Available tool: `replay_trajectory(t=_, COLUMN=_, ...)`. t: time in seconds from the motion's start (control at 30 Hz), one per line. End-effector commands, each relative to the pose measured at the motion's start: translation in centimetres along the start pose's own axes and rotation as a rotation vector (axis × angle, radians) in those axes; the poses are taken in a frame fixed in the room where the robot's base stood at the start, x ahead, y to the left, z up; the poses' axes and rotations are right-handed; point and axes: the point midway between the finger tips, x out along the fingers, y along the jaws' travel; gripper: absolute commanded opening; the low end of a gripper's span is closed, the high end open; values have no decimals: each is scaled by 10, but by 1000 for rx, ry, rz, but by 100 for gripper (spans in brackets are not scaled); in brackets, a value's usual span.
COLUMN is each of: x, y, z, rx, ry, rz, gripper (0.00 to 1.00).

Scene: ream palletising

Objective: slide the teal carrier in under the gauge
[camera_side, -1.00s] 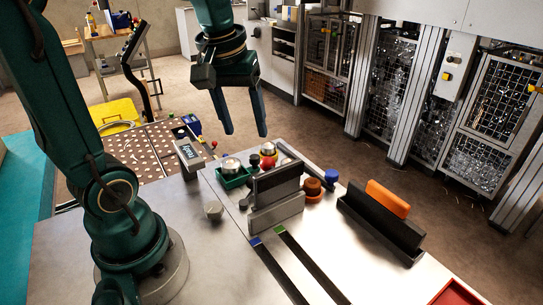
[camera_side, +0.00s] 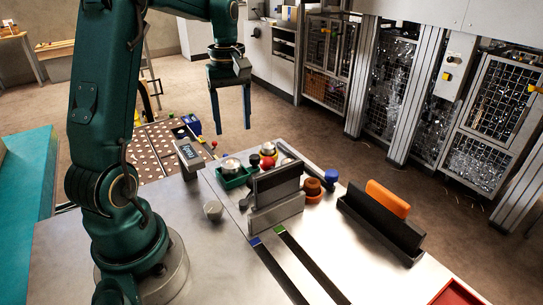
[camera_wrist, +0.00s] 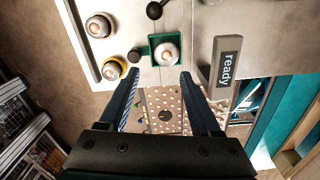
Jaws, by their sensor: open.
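The teal carrier (camera_side: 238,183) is a small square tray on the grey worktop with a round silver piece (camera_side: 231,164) sitting in it. In the wrist view the carrier (camera_wrist: 153,46) lies just beyond my fingertips, its silver piece (camera_wrist: 166,54) in the middle. My gripper (camera_side: 231,131) is open and empty, fingers pointing down, raised above the far side of the worktop and apart from the carrier. It also shows in the wrist view (camera_wrist: 160,77). I cannot tell which thing is the gauge; a grey box reading "ready" (camera_wrist: 227,68) stands to the carrier's right there.
Upright dark plates (camera_side: 277,182) stand close to the carrier. A red-based knob (camera_side: 268,155), an orange round piece (camera_side: 312,187) and a blue-capped piece (camera_side: 331,176) are nearby. A black holder (camera_side: 379,222) carries an orange block (camera_side: 387,198). The perforated board (camera_side: 150,150) lies behind.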

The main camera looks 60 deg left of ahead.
Motion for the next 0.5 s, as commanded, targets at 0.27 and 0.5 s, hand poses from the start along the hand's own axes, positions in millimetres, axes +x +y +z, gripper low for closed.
replay_trajectory(t=0.27, x=48, y=0, z=1, rx=3, ry=-5, rz=-4, gripper=64)
replay_trajectory(t=0.5, x=89, y=-1, z=2, rx=4, ry=-5, rz=-4, gripper=64)
